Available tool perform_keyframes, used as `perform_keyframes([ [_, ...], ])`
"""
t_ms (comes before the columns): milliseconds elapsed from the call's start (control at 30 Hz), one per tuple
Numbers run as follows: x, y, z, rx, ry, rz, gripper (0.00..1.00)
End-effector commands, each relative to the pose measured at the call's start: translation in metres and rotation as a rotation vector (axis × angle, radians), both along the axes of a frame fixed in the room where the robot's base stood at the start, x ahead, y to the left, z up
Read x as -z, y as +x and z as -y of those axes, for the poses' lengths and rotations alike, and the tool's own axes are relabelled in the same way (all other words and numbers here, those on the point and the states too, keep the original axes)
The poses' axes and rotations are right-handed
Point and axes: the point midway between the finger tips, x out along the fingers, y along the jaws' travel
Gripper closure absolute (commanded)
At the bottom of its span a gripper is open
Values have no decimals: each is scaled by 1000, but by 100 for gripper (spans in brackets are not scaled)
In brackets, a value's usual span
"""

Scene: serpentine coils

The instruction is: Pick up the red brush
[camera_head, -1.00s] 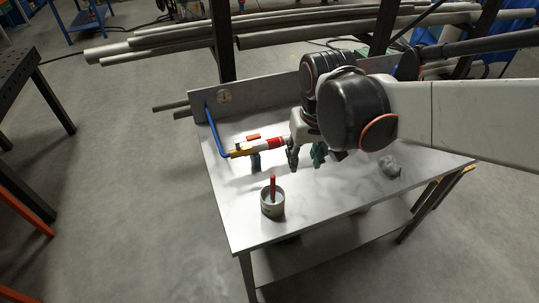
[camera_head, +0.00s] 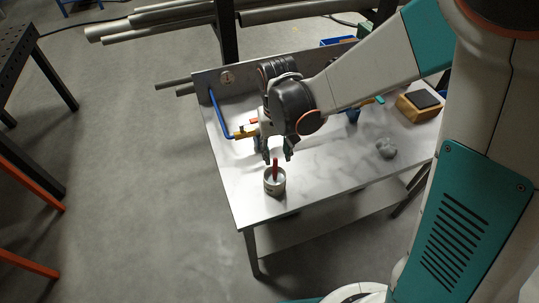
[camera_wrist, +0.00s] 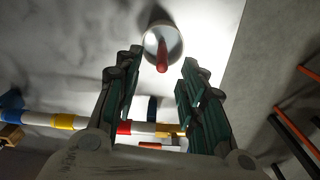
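The red brush (camera_head: 275,166) stands upright in a small grey cup (camera_head: 274,187) near the front left of the marble-topped table (camera_head: 262,214). My gripper (camera_head: 277,158) hangs over the table just behind and above the brush. In the wrist view the brush handle (camera_wrist: 162,58) sticks up out of the cup (camera_wrist: 174,40). It lies between and beyond the fingertips of my gripper (camera_wrist: 166,56), which are wide apart with nothing between them touching. The brush's lower end is hidden inside the cup.
A grey crumpled lump (camera_head: 386,148) and a wooden block with a dark top (camera_head: 419,104) are on the right. The table's front left corner is clear.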

Motion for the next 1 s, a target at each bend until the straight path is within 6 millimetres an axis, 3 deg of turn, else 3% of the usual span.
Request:
perform_keyframes([
  [267, 21, 1, -1, 0, 0, 0, 63],
  [567, 60, 2, -4, 1, 0, 0, 63],
  [867, 64, 2, -4, 1, 0, 0, 63],
  [1000, 64, 2, -4, 1, 0, 0, 92],
])
